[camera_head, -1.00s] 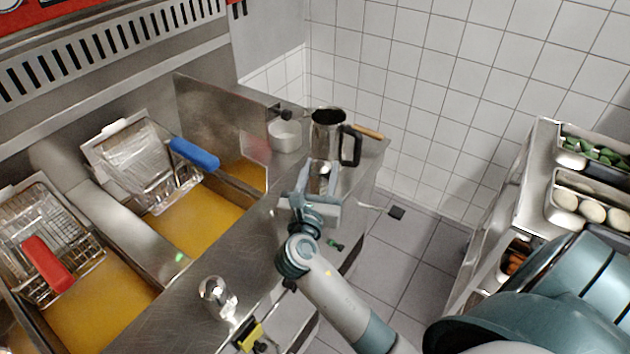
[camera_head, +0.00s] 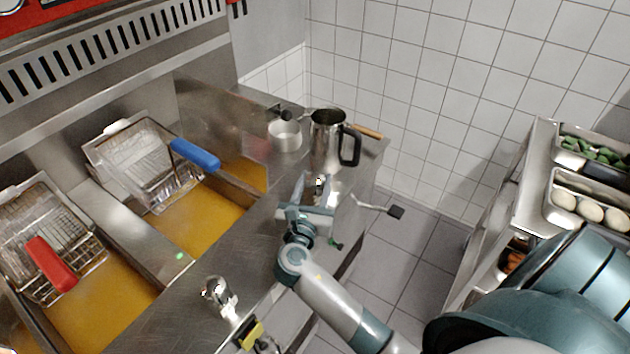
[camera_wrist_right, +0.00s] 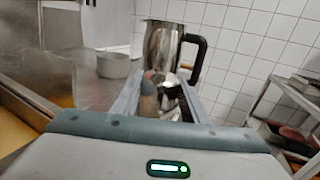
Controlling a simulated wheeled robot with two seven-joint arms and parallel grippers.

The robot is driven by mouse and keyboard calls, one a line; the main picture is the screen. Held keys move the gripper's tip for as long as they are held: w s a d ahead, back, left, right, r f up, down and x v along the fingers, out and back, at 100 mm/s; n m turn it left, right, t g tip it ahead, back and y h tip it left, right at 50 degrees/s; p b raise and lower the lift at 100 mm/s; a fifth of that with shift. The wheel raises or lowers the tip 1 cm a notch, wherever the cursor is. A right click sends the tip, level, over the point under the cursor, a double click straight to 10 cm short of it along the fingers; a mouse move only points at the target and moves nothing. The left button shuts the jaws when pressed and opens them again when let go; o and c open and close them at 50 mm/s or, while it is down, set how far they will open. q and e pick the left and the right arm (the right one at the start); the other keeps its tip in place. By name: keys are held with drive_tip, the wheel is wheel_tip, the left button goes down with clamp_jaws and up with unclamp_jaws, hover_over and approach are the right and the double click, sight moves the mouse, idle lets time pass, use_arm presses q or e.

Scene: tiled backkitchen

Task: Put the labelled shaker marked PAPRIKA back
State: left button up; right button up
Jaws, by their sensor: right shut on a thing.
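My right gripper (camera_head: 312,196) is over the steel counter, in front of the metal jug. It is shut on a small shiny shaker (camera_head: 320,187), mostly hidden by the fingers. In the right wrist view the gripper's two fingers (camera_wrist_right: 158,100) reach forward, with a small brownish and dark metallic shape between them; I cannot read a PAPRIKA label. I cannot tell whether the shaker touches the counter. My left gripper is not in view.
A shiny metal item (camera_head: 217,292) is on the near counter. Fryer baskets with blue (camera_head: 194,154) and red (camera_head: 51,264) handles are left. A food-pan shelf (camera_head: 540,150) is right.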

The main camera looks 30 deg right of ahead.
drive_tip(key=shift+f, duration=0.1)
drive_tip(key=o, duration=1.1)
drive_tip(key=shift+o, duration=0.2)
drive_tip(key=shift+s+a, duration=0.35)
drive_tip(key=b+v, duration=0.3)
drive_tip(key=v, duration=0.8)
